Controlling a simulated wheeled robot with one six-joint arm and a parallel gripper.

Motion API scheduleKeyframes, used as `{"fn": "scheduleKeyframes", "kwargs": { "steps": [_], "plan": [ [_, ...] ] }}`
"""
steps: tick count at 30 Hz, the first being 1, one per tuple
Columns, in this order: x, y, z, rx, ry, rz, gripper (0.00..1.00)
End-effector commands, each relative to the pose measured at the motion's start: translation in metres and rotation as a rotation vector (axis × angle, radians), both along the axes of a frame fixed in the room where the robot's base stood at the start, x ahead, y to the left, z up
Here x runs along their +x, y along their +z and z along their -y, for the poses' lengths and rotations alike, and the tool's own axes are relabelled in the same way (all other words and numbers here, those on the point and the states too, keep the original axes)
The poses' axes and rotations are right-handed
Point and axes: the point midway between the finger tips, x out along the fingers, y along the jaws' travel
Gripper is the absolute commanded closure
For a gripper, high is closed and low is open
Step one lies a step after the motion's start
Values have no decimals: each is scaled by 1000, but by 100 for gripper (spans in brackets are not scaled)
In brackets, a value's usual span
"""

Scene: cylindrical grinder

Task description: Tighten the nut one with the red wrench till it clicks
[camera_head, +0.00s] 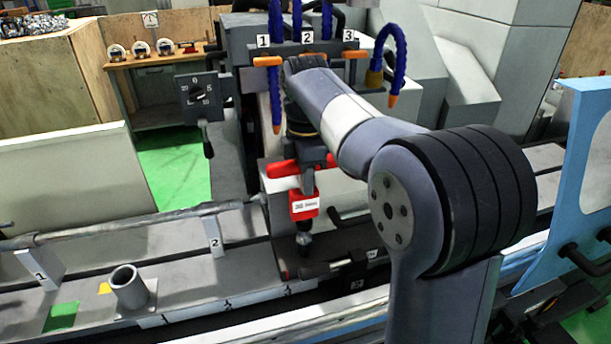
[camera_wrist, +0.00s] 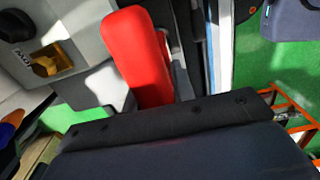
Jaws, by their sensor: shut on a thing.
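The red wrench (camera_head: 304,206) hangs upright below my gripper (camera_head: 306,166) in the head view. It has a red crossbar on top, a red body with a white label, and a black lower end. My gripper is shut on it near the crossbar. The wrench's black tip reaches down to the machine bed, next to a dark handle; I cannot tell whether it touches a nut. Nut one cannot be made out. In the wrist view a red part of the wrench (camera_wrist: 140,55) stands out beyond the dark gripper body.
Blue hoses with orange tips (camera_head: 391,60) hang near my arm below plates numbered 1, 2 and 3. A dial box (camera_head: 196,92) stands at left. A grey hollow cylinder (camera_head: 129,287) stands on the bed at front left. A blue panel (camera_head: 585,150) stands at right.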

Motion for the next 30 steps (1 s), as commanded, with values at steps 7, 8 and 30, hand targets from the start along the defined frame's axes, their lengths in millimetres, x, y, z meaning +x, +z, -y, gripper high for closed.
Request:
{"fn": "scheduleKeyframes", "kwargs": {
  "steps": [7,8,30],
  "plan": [
    [0,-7,0,0,0,1,100],
    [0,-8,0,0,0,1,100],
    [0,-25,0,0,0,1,100]
  ]
}}
